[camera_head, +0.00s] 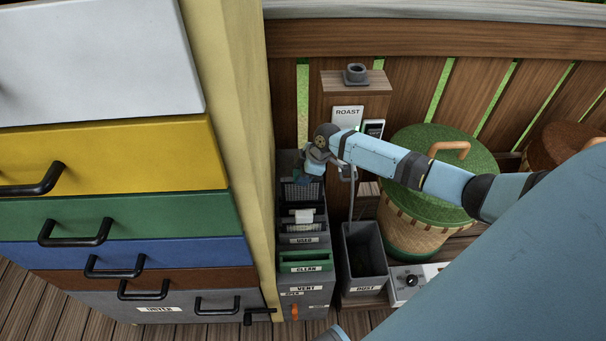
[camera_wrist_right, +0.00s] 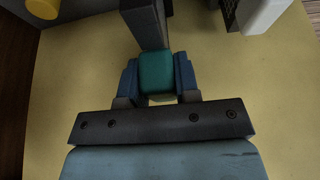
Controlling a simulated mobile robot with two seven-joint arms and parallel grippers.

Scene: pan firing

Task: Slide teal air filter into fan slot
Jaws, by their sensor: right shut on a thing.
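My right gripper (camera_head: 312,168) reaches the far end of a tall grey unit (camera_head: 284,215). In the right wrist view its two blue fingers (camera_wrist_right: 158,82) are shut on the teal air filter (camera_wrist_right: 156,70), whose visible part is a small rounded block. In the head view only a small dark teal bit (camera_head: 301,178) shows below the gripper. A dark mesh part (camera_head: 300,192) lies just below it on the grey unit. The fan slot itself is not clearly visible, and I cannot tell whether the filter is inside it. My left gripper is not in view.
Holders marked USED (camera_head: 304,240) and CLEAN (camera_head: 306,268) sit lower on the unit. A grey DUST bin (camera_head: 364,250) stands right of it, with a green-lidded basket (camera_head: 420,200) beyond. A cabinet with coloured drawers (camera_head: 120,220) closes off the left.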

